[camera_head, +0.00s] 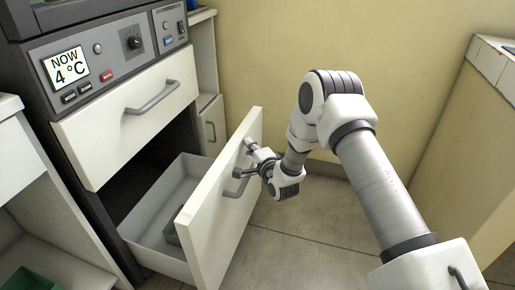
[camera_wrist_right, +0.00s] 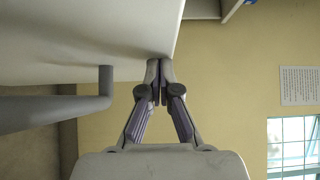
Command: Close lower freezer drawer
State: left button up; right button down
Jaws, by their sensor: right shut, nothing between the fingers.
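The lower freezer drawer (camera_head: 222,208) is pulled well out of the cabinet, its grey tray (camera_head: 150,222) showing behind the white front. A grey bar handle (camera_head: 238,184) is on the drawer front. My right gripper (camera_head: 252,150) is shut and empty, its tips at the drawer front near the handle. In the right wrist view the closed fingertips (camera_wrist_right: 160,66) are at the white drawer front (camera_wrist_right: 100,30), close to its edge, with the handle (camera_wrist_right: 60,108) to the left. Whether the tips touch the front is hard to tell. My left gripper is not in view.
A dark item (camera_head: 172,226) lies in the open tray. A tan counter (camera_head: 475,130) is at right, and the tiled floor (camera_head: 300,240) is clear.

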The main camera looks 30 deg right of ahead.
jog(key=w+a+b, duration=0.7)
jog(key=w+a, duration=1)
jog(key=w, duration=0.4)
jog(key=shift+a+r+b, duration=0.2)
jog(key=shift+a+b, duration=0.1)
jog(key=shift+a, duration=0.1)
